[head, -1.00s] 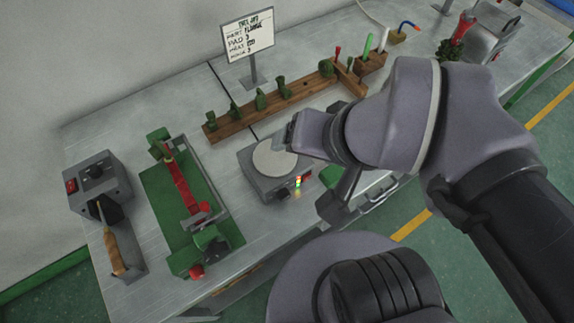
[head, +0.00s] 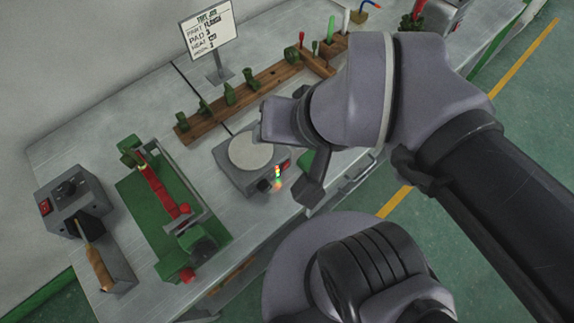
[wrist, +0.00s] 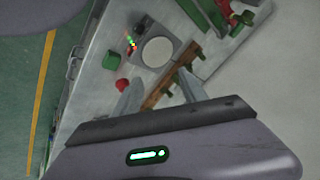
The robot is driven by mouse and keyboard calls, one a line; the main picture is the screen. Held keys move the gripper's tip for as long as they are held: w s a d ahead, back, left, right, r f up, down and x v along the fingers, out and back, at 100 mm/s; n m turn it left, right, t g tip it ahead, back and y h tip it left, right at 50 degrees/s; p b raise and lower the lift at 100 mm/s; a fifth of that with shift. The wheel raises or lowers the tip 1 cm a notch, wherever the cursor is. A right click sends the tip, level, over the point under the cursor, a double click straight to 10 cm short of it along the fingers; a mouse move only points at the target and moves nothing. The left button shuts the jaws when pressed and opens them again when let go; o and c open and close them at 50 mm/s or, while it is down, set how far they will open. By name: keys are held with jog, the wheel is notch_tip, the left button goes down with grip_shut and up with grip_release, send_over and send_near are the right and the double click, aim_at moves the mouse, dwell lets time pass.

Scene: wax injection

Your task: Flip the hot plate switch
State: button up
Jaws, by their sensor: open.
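The hot plate (head: 226,175) is a grey box with a round pale top, standing on the metal bench. Its front face carries a small dark and red switch area (head: 285,166) and glowing green, yellow and red lights. The switch's position is too small to tell. In the wrist view the hot plate (wrist: 172,34) lies beyond my fingertips, with its lit side at the left. My gripper (wrist: 160,92) is open and empty, its fingers apart. In the head view it is over the right side of the hot plate, partly hiding that side; I see no contact.
A green block (wrist: 112,60) and a red piece (wrist: 122,85) sit beside the hot plate. A wooden rack (head: 262,80) with green parts and a sign (head: 207,32) stand behind. A green-based clamp fixture (head: 150,220) and a soldering station (head: 60,200) are left.

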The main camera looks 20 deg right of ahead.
grip_shut()
dwell(1.4)
